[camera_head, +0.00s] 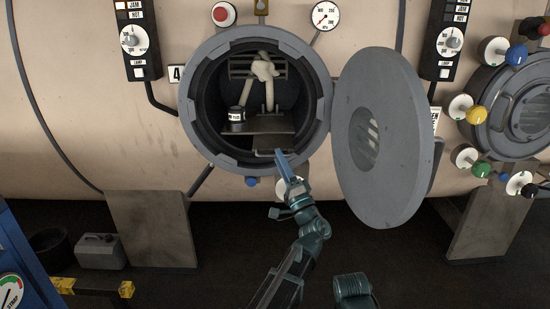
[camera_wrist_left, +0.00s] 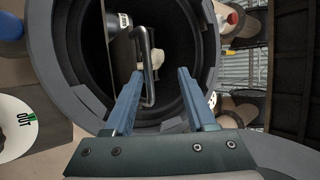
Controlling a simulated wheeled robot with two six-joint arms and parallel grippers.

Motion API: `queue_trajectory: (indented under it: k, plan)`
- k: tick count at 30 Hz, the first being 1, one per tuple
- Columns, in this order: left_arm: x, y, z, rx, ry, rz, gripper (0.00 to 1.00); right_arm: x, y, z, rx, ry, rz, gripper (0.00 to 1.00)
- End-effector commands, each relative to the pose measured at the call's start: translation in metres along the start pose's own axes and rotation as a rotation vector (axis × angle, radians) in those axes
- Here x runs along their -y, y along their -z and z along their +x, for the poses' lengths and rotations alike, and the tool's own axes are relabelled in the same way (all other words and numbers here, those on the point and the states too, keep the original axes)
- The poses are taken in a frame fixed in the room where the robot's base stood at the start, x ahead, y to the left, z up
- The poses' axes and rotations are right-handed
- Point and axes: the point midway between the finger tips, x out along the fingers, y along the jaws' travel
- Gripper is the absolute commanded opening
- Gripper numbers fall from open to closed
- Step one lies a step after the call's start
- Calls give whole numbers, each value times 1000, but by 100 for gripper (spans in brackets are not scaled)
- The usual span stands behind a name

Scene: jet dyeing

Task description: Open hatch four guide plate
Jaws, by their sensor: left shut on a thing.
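Hatch four, with its round grey rim (camera_head: 322,92) beside a sign reading 4 (camera_head: 176,74), is open. Inside lies a flat, dark guide plate (camera_head: 255,125), with a thin bar handle (camera_head: 266,153) at its front edge. My left gripper (camera_head: 281,155) reaches up to the lower opening and is shut on the handle. In the left wrist view, the blue fingers (camera_wrist_left: 160,74) are on either side of the metal handle (camera_wrist_left: 148,68); the exact contact is hard to see. My right gripper is out of view.
The hatch door (camera_head: 400,120) hangs open to the right, close to my left arm. A small dark canister (camera_head: 237,119) and a pale twisted cloth (camera_head: 263,68) are inside the hatch. Coloured valve knobs (camera_head: 476,115) are at right; a jug (camera_head: 100,251) stands on the floor at left.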

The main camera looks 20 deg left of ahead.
Motion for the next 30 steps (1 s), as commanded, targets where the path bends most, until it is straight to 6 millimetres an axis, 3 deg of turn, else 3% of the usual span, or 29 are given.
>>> queue_trajectory:
  k: [1,3,12,26,30]
  plan:
    - [-2,-3,-20,-4,3,-2,45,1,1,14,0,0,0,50]
    - [-2,-3,-35,-4,2,-1,45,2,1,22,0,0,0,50]
    - [-1,-1,-79,-3,1,-1,45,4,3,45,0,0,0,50]
    - [0,0,-88,0,1,1,45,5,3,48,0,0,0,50]
    - [-14,-3,-87,-6,-36,-15,21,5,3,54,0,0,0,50]
